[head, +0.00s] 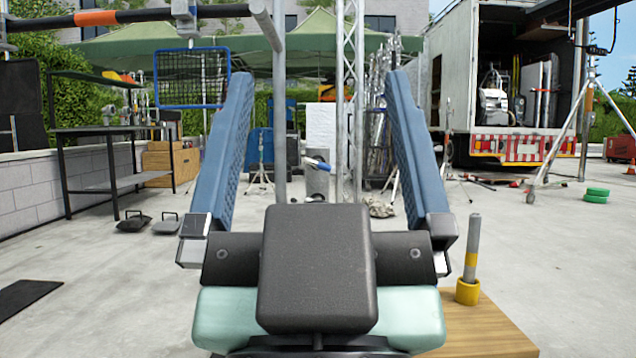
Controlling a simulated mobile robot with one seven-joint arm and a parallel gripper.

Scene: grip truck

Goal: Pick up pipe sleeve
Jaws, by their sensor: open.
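My gripper (318,80) fills the middle of the head view, with its two blue padded fingers spread wide and nothing held between them. Which thing is the pipe sleeve is not certain. A short object with a blue end (319,164) shows in the gap between the fingers, at the top of a grey post (316,184), apart from the fingers and farther off. A grey upright tube with a yellow band and yellow base (468,263) stands to the right of my gripper. An orange sleeve (95,18) is around a dark horizontal bar at the upper left.
The yellow-based tube stands on a wooden board (485,330) at the lower right. A black metal table (100,130) is at the left, with dark weights (134,224) on the floor. An open truck (510,90) and a tripod stand (565,140) are at the right.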

